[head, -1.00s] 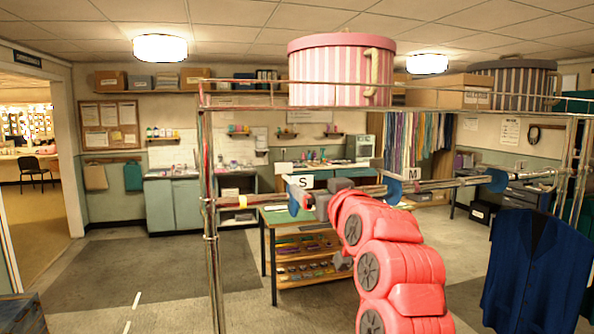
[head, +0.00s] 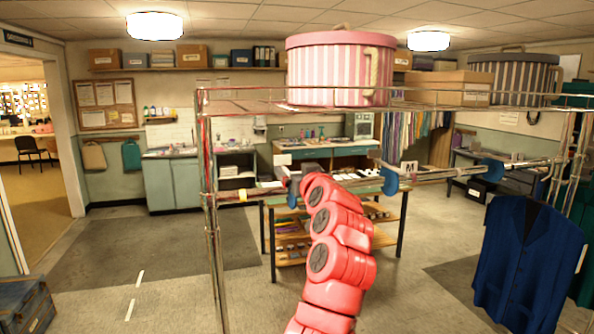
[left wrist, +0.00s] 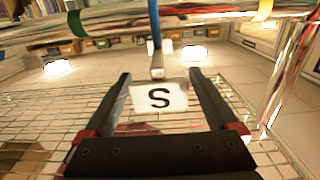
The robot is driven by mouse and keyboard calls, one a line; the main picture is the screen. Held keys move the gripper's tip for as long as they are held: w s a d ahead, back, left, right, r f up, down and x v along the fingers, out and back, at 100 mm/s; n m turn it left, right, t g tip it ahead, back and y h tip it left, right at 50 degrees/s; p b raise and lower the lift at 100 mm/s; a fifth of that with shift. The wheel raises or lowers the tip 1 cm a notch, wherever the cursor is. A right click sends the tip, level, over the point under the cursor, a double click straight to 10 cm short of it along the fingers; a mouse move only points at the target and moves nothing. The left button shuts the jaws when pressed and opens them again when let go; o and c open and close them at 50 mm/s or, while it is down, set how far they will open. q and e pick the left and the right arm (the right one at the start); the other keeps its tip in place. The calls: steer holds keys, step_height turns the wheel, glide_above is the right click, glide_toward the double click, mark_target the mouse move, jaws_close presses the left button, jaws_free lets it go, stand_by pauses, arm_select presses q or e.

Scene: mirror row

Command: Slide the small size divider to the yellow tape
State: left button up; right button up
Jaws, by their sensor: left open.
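The small size divider (head: 293,191) is a blue piece on the metal rail, left of centre in the head view. Its white S tag (left wrist: 160,97) faces the left wrist camera. The yellow tape (head: 243,196) is a band around the rail, left of the divider and apart from it; it also shows at the top right of the left wrist view (left wrist: 264,10). My left gripper (left wrist: 160,75) is open, with its dark fingers on either side of the S tag. In the head view my red wrist hides most of the gripper. My right gripper is not in view.
A blue divider with an M tag (head: 389,180) sits further right on the rail. A blue vest (head: 530,265) hangs at the right. Above the rail, the wire shelf carries a pink striped hatbox (head: 338,70) and a cardboard box (head: 450,87). The rail between small divider and tape looks clear.

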arm_select(q)
jaws_close()
stand_by(0.3)
steer(key=s+a+b, duration=0.4)
steer(key=a+b, duration=0.4)
steer(key=a, duration=0.4)
steer(key=shift+b, duration=0.35)
jaws_free()
